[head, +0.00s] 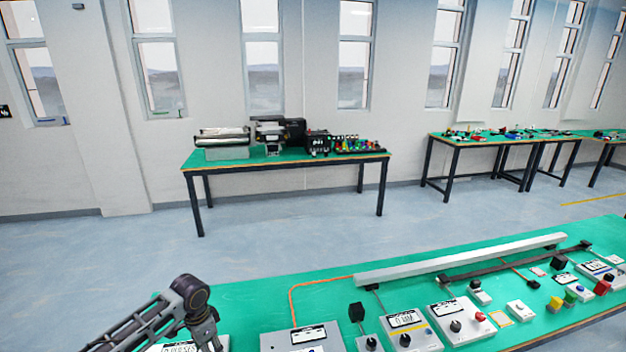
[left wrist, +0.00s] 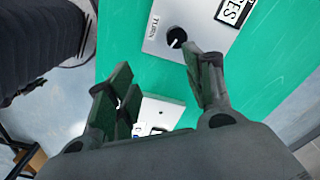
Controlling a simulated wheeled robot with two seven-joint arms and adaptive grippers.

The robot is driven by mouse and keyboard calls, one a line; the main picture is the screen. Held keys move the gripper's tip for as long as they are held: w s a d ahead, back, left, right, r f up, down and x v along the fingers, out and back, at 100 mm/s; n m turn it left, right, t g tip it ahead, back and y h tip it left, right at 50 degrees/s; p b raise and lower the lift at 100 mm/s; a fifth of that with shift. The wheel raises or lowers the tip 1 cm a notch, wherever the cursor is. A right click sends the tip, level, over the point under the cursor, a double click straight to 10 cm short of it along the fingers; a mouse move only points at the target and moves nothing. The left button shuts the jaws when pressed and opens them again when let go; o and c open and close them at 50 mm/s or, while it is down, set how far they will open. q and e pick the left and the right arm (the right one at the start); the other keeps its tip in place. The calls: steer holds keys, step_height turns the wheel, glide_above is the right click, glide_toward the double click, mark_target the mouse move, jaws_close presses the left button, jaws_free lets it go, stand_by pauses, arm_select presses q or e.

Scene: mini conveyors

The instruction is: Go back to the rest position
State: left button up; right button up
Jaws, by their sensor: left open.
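My left arm comes in at the lower left of the head view, and its gripper (head: 210,335) hangs over the left end of the green table (head: 240,300). In the left wrist view the two fingers of my left gripper (left wrist: 160,88) stand apart with nothing held between them. A grey panel with a black knob (left wrist: 176,37) lies just beyond the fingertips, apart from them as far as I can tell. A white box (left wrist: 160,112) lies below, between the fingers. My right gripper is in neither view.
Control boxes with a knob (head: 403,341) and a long pale conveyor rail (head: 460,259) stand on the near table. An orange cable (head: 291,298) runs along it. Green-topped tables with machines (head: 286,158) and parts (head: 510,134) stand farther back. Open floor (head: 130,245) lies between.

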arm_select(q)
steer(key=s+d+f+t+h, duration=0.1)
steer(key=s+d+f, duration=0.1)
steer(key=s+d, duration=1)
steer(key=shift+s+a+r+n+t+y, duration=0.25)
steer(key=shift+s+a+r+n+t, duration=0.5)
steer(key=shift+s+r+n, duration=1.2)
steer(key=shift+s+a+r+n+t+y, duration=0.35)
steer(key=shift+s+a+r+n, duration=0.7)
steer(key=shift+s, duration=1.75)
steer(key=s+f+g+b, duration=0.1)
steer(key=s+f, duration=0.2)
steer(key=f, duration=3.3)
steer(key=s+a+f, duration=0.2)
steer(key=s+f, duration=0.7)
steer(key=s, duration=0.2)
steer(key=s+a+f+g, duration=0.1)
steer(key=s+f, duration=0.9)
steer(key=s, duration=0.1)
steer(key=shift+a+f+b, duration=0.2)
steer(key=shift+a+b, duration=0.15)
steer(key=shift+b, duration=0.05)
